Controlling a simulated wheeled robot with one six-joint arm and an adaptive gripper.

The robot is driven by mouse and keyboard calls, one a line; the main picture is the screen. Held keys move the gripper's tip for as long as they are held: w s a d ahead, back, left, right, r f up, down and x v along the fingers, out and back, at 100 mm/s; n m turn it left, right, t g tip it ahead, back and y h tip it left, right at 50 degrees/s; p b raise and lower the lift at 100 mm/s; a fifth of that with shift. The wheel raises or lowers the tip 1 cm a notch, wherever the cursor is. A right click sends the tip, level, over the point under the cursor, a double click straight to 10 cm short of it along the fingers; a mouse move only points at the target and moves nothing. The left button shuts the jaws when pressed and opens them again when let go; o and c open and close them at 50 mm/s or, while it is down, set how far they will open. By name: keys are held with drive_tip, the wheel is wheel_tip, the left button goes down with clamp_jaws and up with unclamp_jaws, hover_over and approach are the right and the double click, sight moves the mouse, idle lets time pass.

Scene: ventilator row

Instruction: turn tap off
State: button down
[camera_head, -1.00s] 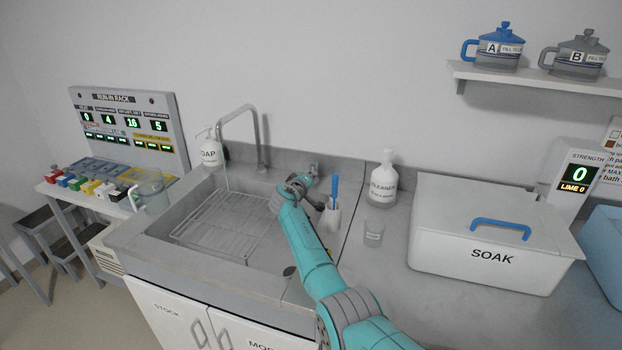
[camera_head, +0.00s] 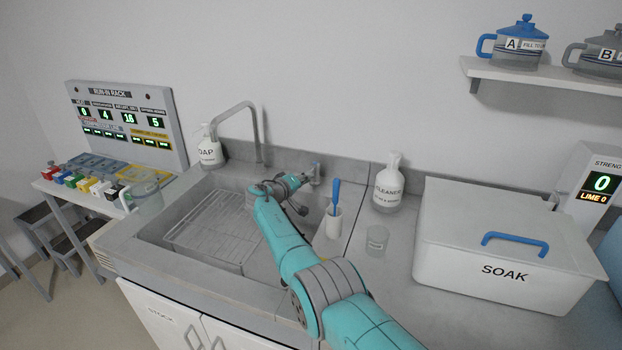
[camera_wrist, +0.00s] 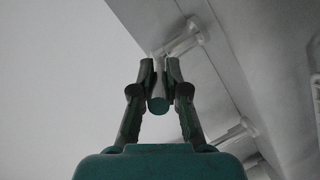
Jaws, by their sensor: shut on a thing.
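The tap's tall grey spout (camera_head: 254,125) arches over the sink at its back edge. I cannot make out clear water under it. The tap handle (camera_head: 316,172) is a small fitting on the sink's back ledge, right of the spout. My gripper (camera_head: 308,178) is at this handle, partly hidden by my wrist. A pale fitting (camera_wrist: 185,38) shows just beyond the fingertips.
A wire rack (camera_head: 207,225) lies in the sink basin. A cup with a blue-handled brush (camera_head: 335,205), a cleaner bottle (camera_head: 388,185) and a small glass (camera_head: 377,240) stand right of my arm. The SOAK box (camera_head: 500,240) fills the right counter. A soap bottle (camera_head: 209,150) stands left of the spout.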

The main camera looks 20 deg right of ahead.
drive_tip(key=c, duration=1.2)
unclamp_jaws()
drive_tip(key=shift+a, duration=0.15)
drive_tip(key=shift+v, duration=5.85)
drive_tip(key=shift+s+f, duration=0.1)
